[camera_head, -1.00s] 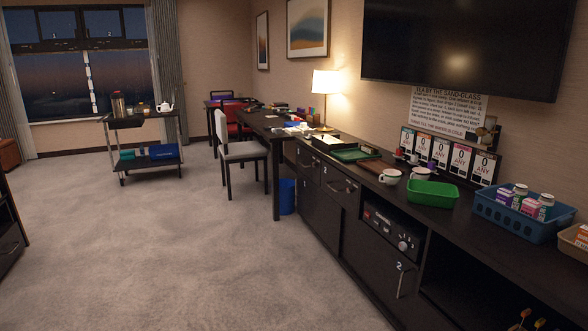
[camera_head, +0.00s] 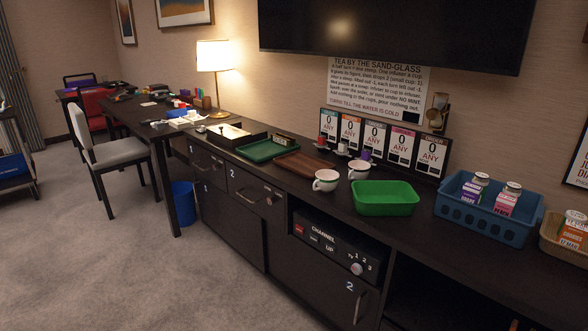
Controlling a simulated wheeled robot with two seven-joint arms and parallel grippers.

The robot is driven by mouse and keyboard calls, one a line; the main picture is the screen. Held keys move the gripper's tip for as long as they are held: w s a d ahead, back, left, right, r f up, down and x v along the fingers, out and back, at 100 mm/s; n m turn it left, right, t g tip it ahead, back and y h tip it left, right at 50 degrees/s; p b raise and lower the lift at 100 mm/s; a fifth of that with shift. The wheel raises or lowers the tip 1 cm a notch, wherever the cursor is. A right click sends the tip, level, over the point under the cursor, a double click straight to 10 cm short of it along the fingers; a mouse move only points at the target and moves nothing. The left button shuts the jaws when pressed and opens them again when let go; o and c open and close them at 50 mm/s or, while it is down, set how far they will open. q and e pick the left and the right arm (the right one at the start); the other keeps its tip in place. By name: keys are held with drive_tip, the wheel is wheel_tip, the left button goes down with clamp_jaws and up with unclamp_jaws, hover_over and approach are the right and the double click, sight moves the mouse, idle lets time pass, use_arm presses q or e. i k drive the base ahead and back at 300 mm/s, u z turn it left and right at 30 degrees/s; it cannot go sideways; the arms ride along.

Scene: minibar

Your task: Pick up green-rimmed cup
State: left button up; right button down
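Two white cups stand upright side by side on the dark counter, in the middle of the head view. The nearer left cup (camera_head: 326,181) seems to have a green rim, though it is small in the picture. The other white cup (camera_head: 358,170) is just behind it to the right, and its rim colour is hard to tell. Neither of my grippers is in view, and nothing is touching the cups.
A green bin (camera_head: 386,198) stands right of the cups, then a blue basket (camera_head: 488,212) with small boxes and jars. A brown tray (camera_head: 303,165) and a green tray (camera_head: 268,150) lie left. Label cards (camera_head: 375,138) stand behind. Carpet floor (camera_head: 150,270) is open in front.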

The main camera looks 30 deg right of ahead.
sight(326, 180)
drive_tip(key=z, duration=0.5)
drive_tip(key=i, duration=1.25)
drive_tip(key=z, duration=1.05)
